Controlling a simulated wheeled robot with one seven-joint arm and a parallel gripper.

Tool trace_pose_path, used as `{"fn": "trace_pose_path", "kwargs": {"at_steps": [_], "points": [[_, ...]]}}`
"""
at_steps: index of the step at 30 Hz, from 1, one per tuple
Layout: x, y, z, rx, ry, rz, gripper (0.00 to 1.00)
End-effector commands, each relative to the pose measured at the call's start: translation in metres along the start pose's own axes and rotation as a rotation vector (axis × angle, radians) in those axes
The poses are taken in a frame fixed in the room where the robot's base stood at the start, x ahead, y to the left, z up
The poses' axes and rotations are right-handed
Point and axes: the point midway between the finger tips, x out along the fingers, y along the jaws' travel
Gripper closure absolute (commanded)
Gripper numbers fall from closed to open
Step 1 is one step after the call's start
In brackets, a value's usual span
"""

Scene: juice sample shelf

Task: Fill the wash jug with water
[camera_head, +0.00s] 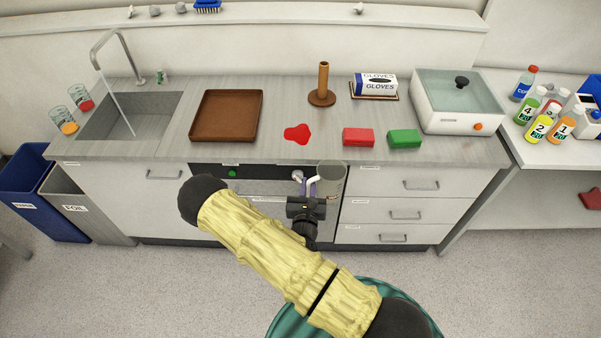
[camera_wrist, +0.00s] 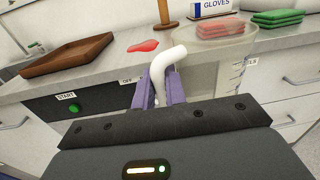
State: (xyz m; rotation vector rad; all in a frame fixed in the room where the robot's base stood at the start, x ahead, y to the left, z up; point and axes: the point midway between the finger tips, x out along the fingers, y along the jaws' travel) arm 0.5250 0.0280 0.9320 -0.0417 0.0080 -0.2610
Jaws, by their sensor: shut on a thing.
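The wash jug is a clear, greyish jug (camera_head: 331,176) in front of the counter's front edge; it also shows in the wrist view (camera_wrist: 222,50) with a white handle. My gripper (camera_head: 308,187) is shut on that handle, its purple fingers (camera_wrist: 160,90) on either side of it. The jug looks roughly upright, and I see no water in it. The tap (camera_head: 112,50) stands behind the sink (camera_head: 150,110) at the left. A thin, pale stream runs from its spout into the basin.
Two glasses (camera_head: 67,122) stand left of the sink. Bins (camera_head: 80,205) stand below.

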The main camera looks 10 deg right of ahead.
Motion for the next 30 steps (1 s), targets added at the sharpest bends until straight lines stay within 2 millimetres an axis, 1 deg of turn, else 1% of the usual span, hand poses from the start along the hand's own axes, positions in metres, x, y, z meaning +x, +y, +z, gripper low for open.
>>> {"fn": "trace_pose_path", "kwargs": {"at_steps": [1,6,9,12,15,24,30], "points": [[-0.003,-0.006,-0.011,-0.012,0.002,0.033,1.0],[-0.013,-0.02,-0.038,-0.009,-0.003,0.145,1.0],[-0.019,-0.027,-0.051,-0.007,-0.006,0.201,1.0],[-0.023,-0.032,-0.059,-0.004,-0.01,0.24,1.0],[-0.025,-0.033,-0.063,-0.001,-0.012,0.258,1.0],[-0.025,-0.034,-0.063,0.001,-0.013,0.258,1.0],[-0.026,-0.029,-0.063,0.001,-0.014,0.27,1.0]]}}
